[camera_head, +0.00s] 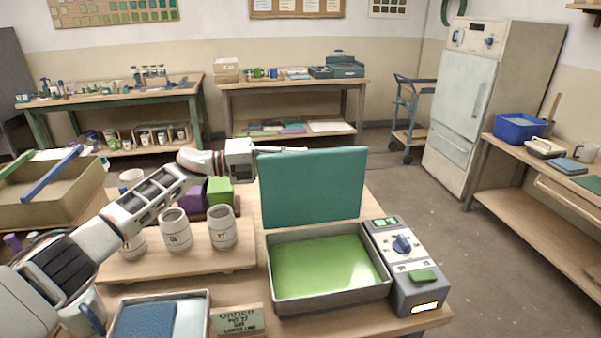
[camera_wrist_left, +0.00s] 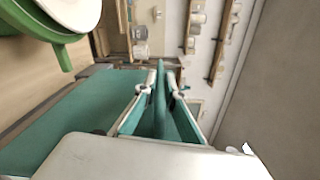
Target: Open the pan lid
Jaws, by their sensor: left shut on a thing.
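The teal pan lid (camera_head: 312,190) stands nearly upright at the back edge of the pan, so the pan is uncovered. The metal pan (camera_head: 283,302) holds bright green glaze (camera_head: 325,266). My left gripper (camera_head: 293,149) reaches in from the left, behind the lid's top edge. In the left wrist view the fingers of my left gripper (camera_wrist_left: 161,90) are closed on the edge of the teal lid (camera_wrist_left: 85,117). My right gripper is not in view.
A control box (camera_head: 405,262) with a blue knob stands right of the pan. Several grey jars, including one (camera_head: 222,229), stand on a wooden board at left, by a green block (camera_head: 220,192). A tray (camera_head: 205,298) and an order card (camera_head: 238,319) are in front.

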